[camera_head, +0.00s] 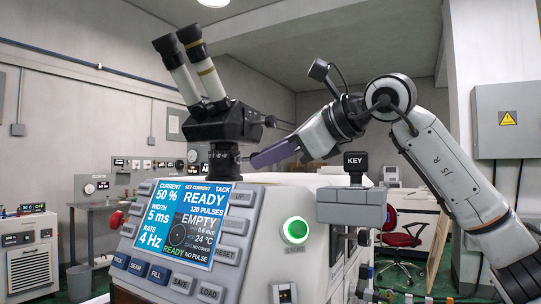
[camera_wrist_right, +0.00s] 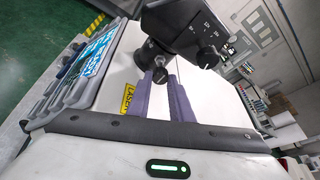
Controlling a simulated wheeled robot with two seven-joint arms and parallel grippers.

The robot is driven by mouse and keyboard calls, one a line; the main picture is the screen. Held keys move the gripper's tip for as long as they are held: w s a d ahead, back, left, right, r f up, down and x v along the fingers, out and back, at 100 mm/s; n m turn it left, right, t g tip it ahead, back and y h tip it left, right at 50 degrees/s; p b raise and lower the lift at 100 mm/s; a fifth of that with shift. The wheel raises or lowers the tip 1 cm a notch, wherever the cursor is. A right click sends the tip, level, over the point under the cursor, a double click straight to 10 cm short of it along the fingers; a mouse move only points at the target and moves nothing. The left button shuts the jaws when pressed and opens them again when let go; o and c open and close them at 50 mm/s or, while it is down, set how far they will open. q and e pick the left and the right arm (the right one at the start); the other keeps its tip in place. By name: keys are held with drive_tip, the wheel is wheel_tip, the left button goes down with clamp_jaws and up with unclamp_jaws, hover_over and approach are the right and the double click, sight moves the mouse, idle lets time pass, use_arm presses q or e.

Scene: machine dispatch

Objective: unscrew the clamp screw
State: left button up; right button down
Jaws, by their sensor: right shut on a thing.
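The microscope (camera_head: 215,115) stands on top of the machine, with a short dark column (camera_head: 224,162) under its head. In the right wrist view, the clamp screw (camera_wrist_right: 160,75) is a small dark knob at the base of the microscope (camera_wrist_right: 180,25). My right gripper (camera_wrist_right: 161,82) has its two purple fingers on either side of the screw, shut on it at the tips. In the head view, my right gripper (camera_head: 256,159) reaches in from the right to the column, and the fingers hide most of the screw. My left gripper is not in view.
The machine's control panel (camera_head: 190,235) has a lit screen reading READY and EMPTY, and a green button (camera_head: 296,230). A black KEY block (camera_head: 356,162) stands up below my right forearm.

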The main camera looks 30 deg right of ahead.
idle(0.3)
drive_tip(key=c, duration=1.6)
unclamp_jaws()
drive_tip(key=shift+o, duration=0.2)
drive_tip(key=v, duration=1)
drive_tip(key=shift+b, duration=0.4)
drive_tip(key=shift+s+r, duration=0.1)
drive_tip(key=shift+s, duration=0.05)
